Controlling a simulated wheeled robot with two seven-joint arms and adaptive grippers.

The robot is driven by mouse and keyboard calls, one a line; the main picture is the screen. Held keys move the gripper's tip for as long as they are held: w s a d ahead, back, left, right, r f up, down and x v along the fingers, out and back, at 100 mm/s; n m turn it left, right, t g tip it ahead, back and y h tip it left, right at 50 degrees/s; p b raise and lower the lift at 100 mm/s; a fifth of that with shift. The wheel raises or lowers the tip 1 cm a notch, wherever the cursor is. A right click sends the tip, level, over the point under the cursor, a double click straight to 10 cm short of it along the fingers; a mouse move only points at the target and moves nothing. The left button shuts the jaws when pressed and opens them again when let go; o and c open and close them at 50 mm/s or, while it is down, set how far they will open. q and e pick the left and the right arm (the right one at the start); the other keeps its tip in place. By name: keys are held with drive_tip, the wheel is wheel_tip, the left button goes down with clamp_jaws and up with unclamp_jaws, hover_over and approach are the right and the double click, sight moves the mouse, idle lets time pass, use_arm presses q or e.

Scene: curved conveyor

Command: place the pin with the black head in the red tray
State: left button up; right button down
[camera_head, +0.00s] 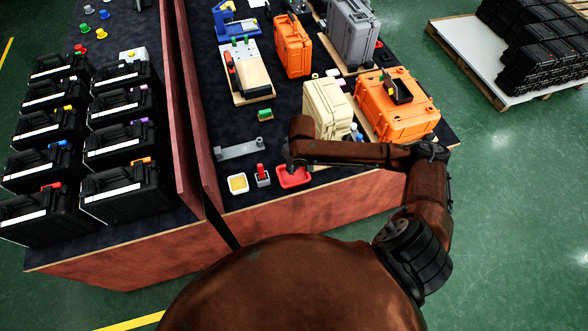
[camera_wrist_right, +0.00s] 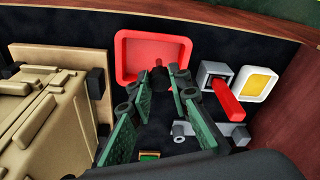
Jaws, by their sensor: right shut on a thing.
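The red tray (camera_head: 297,181) lies near the table's front edge in the head view. It also shows in the right wrist view (camera_wrist_right: 126,52), at the top centre. My right gripper (camera_head: 291,166) is at the tray's far side in the head view. In the right wrist view, its green-padded fingers (camera_wrist_right: 168,80) reach to the tray's edge, closed on a small dark thing (camera_wrist_right: 158,64), which seems to be the black-headed pin. Most of it is hidden by the fingertips, and I cannot tell whether it touches the tray. My left gripper is not in view.
A grey holder with a red-handled piece (camera_head: 262,171) and a white tray with a yellow inside (camera_head: 237,184) stand left of the red tray. A grey bracket (camera_head: 238,150) lies behind them. A beige case (camera_head: 325,108) and an orange case (camera_head: 398,118) stand close to my right arm.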

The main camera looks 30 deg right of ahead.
drive_tip(key=f, duration=0.2)
drive_tip(key=w+d+f, duration=0.1)
drive_tip(key=f, duration=0.1)
drive_tip(key=w+f, duration=0.1)
drive_tip(key=f, duration=0.1)
drive_tip(key=shift+d+b, duration=0.2)
drive_tip(key=shift+b, duration=0.1)
drive_tip(key=c, duration=1.8)
unclamp_jaws()
wheel_tip(320, 180, up, 12)
drive_tip(key=s+p, duration=0.1)
drive_tip(key=shift+s, duration=0.4)
drive_tip(key=shift+d, duration=0.1)
